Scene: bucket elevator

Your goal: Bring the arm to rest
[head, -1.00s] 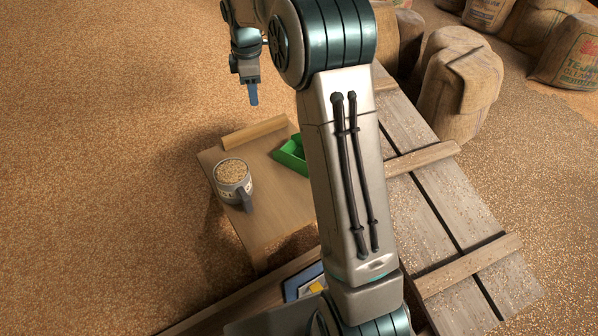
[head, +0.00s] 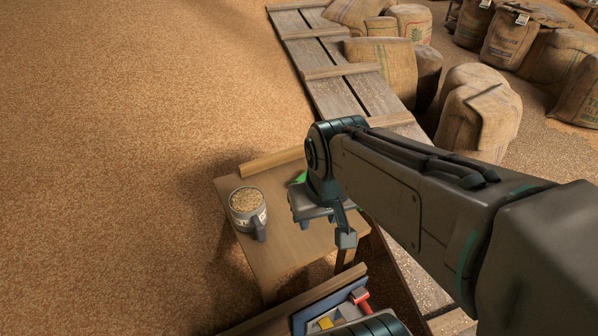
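My arm stretches from the lower right to the middle of the head view, with its elbow bent over a small wooden table (head: 285,250). My gripper (head: 346,256) seems to hang below the wrist, near the table's right edge. It is small and partly hidden by my arm, so I cannot tell whether its fingers are open or shut. I see nothing clearly held in it.
A mug of grain (head: 247,205) stands on the table's left side. A green object (head: 298,179) is mostly hidden behind my arm. A blue tray (head: 303,322) holds a red-headed tool (head: 360,297). Planks (head: 335,95) and sacks (head: 480,120) lie beyond; open grain spreads left.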

